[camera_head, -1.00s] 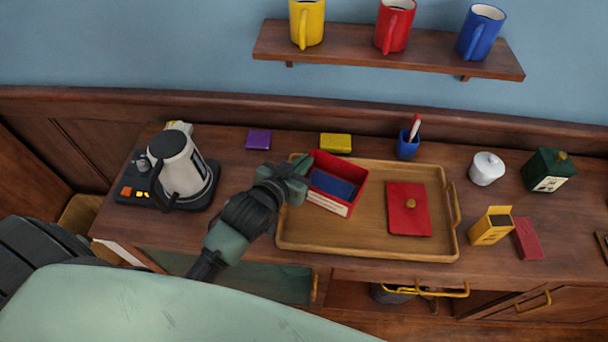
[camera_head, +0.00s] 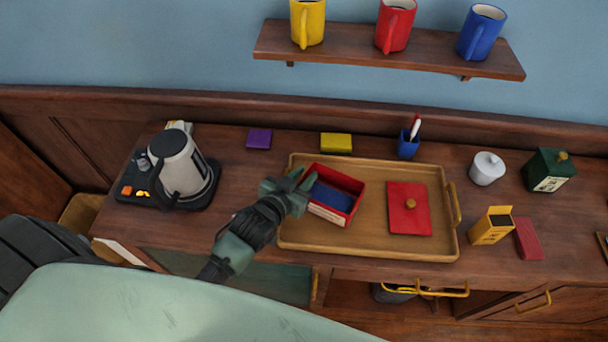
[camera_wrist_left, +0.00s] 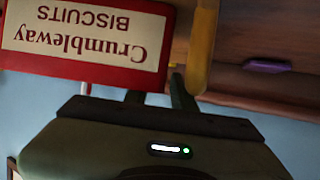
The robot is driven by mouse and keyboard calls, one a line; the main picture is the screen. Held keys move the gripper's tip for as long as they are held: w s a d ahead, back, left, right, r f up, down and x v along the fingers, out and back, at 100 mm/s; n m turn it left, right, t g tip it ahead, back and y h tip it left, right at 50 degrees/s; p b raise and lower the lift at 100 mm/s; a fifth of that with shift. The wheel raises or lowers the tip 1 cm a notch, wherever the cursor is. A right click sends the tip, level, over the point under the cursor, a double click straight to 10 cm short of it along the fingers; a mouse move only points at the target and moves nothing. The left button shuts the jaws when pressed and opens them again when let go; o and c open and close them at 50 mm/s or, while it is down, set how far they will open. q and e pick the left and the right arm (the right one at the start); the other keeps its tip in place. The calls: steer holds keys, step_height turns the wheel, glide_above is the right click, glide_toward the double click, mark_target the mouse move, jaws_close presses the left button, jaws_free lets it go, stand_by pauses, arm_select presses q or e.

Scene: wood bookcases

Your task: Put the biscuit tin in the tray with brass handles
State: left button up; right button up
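The biscuit tin (camera_head: 336,215) is a red, lidless box with blue inside. It sits at the left end of the wooden tray (camera_head: 370,248), whose brass handle (camera_head: 455,205) shows at the right end. In the left wrist view the tin's cream label (camera_wrist_left: 85,35) reads "Crumbleway Biscuits" upside down, close to the fingers (camera_wrist_left: 158,98). One finger is partly hidden by the tin. My right gripper is not in view.
A red lid (camera_head: 409,215) with a brass knob lies in the tray's right part. A kettle (camera_head: 180,165) stands left, a blue pen cup (camera_head: 408,146) behind, and a yellow box (camera_head: 491,227) right. A shelf with mugs (camera_head: 390,55) hangs above.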

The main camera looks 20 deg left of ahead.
arm_select(q)
steer(key=shift+r, duration=0.25)
steer(key=b+v, duration=0.1)
steer(key=v, duration=1.1)
